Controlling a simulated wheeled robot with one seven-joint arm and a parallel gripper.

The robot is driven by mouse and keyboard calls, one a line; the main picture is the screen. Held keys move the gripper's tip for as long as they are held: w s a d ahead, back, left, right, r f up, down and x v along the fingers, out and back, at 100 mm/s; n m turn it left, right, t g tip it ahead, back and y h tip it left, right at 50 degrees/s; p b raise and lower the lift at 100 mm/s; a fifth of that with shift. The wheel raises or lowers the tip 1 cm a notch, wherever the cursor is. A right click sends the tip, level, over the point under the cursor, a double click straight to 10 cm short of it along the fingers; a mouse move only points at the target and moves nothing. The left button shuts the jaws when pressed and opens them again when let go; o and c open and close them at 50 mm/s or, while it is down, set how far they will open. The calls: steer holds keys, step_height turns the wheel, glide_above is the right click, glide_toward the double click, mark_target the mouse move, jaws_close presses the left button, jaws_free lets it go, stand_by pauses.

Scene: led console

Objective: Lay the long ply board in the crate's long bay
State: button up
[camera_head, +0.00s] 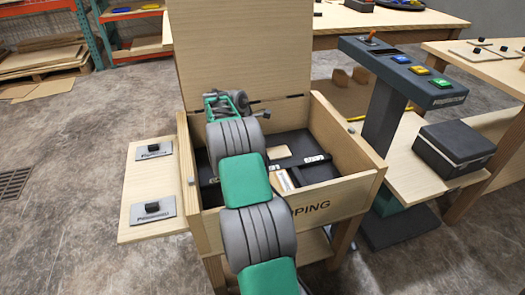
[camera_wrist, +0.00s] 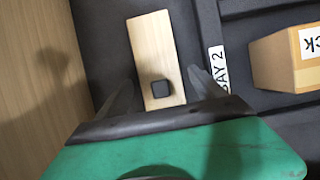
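The crate (camera_head: 340,195) stands open with its lid raised at the back and a dark inside split into bays. In the wrist view a pale ply board (camera_wrist: 152,45) with a black knob lies flat on the dark crate floor, near a wooden wall. My gripper (camera_wrist: 162,88) is open above it, one dark finger on each side of the board, with visible gaps. A "BAY 2" label (camera_wrist: 217,68) sits just right of the board. In the head view my arm hides my fingertips and part of the crate's inside. I cannot tell which bay is the long one.
A labelled wooden block (camera_wrist: 285,62) lies in the crate right of the board. Grey plates with black knobs (camera_head: 152,205) lie on the left side shelf. A console with coloured buttons (camera_head: 405,70) and a dark box (camera_head: 452,148) stand to the right.

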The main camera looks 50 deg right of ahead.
steer(key=p+v, duration=0.7)
steer(key=v, duration=0.5)
steer(key=shift+p, duration=0.35)
steer(key=shift+a+r, duration=0.1)
